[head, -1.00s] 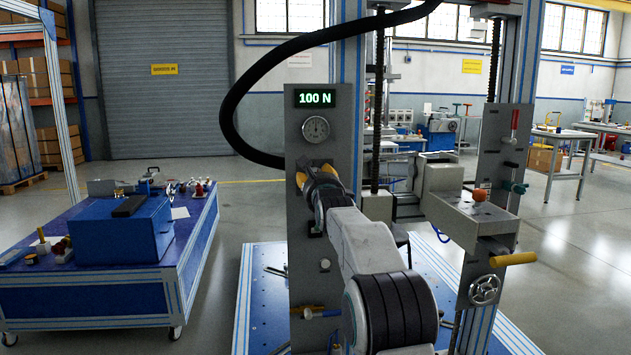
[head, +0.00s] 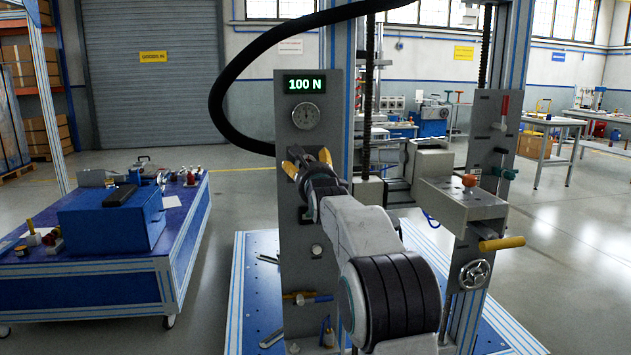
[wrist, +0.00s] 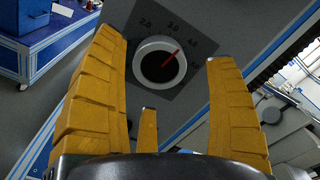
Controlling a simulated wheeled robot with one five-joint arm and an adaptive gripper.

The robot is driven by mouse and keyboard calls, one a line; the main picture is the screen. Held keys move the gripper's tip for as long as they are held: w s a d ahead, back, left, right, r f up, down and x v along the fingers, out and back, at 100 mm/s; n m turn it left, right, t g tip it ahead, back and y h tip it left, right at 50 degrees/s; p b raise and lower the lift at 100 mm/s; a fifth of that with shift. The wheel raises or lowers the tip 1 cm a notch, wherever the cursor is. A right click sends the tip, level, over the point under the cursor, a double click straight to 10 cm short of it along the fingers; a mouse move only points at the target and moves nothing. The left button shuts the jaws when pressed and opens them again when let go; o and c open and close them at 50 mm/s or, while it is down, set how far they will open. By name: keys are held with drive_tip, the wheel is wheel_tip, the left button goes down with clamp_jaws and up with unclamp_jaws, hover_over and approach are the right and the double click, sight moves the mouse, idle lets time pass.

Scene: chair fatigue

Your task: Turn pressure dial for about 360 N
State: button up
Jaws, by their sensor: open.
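The pressure dial (wrist: 160,64) is a round dark knob with a pale rim and a red pointer, on a grey panel with printed numbers. The pointer aims up and right, roughly between the 3.0 and 4.0 marks. My gripper (wrist: 165,50) is open, with yellow fingers left and right of the dial and a shorter finger below it. No finger clearly touches the dial. In the head view my gripper (head: 307,160) is at the panel (head: 295,235) and hides the dial. Above it, the green display (head: 305,85) reads 100 N, over a round gauge (head: 306,115).
A black hose (head: 214,95) arcs beside the panel. A handwheel (head: 474,274) and a yellow handle (head: 501,243) are on the machine at right. A blue cart with a blue box (head: 110,226) stands at left. The floor between cart and machine is clear.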

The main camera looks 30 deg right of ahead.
drive_tip(key=v, duration=0.9)
drive_tip(key=shift+s, duration=0.4)
drive_tip(key=s+a+n+g+y+p, duration=0.1)
drive_tip(key=s+a+n+g+p, duration=0.3)
drive_tip(key=s+n+p, duration=0.4)
drive_tip(key=s+a+n+g+y+p, duration=0.2)
drive_tip(key=s+a+n+g+p, duration=0.3)
drive_tip(key=s, duration=1.2)
drive_tip(key=s+a+n+g+y+p, duration=0.2)
drive_tip(key=s+a+n+g+p, duration=0.3)
drive_tip(key=s+n+p, duration=0.8)
drive_tip(key=a+n, duration=0.2)
drive_tip(key=n, duration=0.1)
drive_tip(key=shift+s+n, duration=0.3)
drive_tip(key=shift+n, duration=0.1)
